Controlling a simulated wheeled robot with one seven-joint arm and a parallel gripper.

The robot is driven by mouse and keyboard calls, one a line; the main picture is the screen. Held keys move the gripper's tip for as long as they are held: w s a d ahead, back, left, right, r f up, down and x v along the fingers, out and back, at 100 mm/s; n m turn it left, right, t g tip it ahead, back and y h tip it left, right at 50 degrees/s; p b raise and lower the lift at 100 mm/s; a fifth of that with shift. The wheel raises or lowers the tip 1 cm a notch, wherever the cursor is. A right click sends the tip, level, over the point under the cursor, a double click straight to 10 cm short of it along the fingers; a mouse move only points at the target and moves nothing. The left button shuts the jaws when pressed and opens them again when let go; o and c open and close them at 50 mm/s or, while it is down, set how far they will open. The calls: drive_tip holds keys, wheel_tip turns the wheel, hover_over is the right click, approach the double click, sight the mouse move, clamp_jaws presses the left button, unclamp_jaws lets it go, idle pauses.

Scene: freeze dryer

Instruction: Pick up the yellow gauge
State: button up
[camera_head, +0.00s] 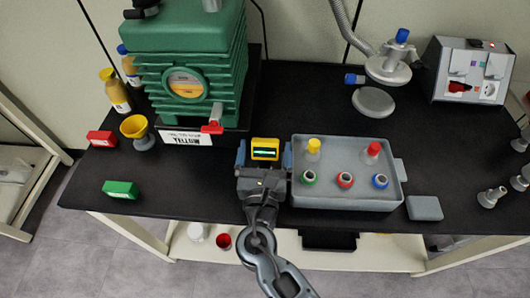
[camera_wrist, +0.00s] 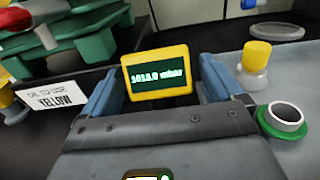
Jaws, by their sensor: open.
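The yellow gauge (camera_head: 265,149) stands on the black bench in front of the green pump, just left of the grey tray. Its dark screen faces me and reads about 1013.9 mbar in the wrist view (camera_wrist: 157,72). My gripper (camera_head: 264,158) is open, with one blue finger on each side of the gauge. In the wrist view the fingers (camera_wrist: 155,90) stand apart to the left and right of it, with a visible gap on each side. The gauge's lower part is hidden behind my gripper's body.
The grey tray (camera_head: 345,203) with several coloured-ring fittings is close on the right. The green pump (camera_head: 190,50) and a sign reading YELLOW (camera_head: 186,138) are behind left. Red (camera_head: 101,139) and green (camera_head: 121,189) gauges lie farther left.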

drive_tip(key=shift+c, duration=0.4)
drive_tip(key=c, duration=1.1)
drive_tip(key=shift+r, duration=0.15)
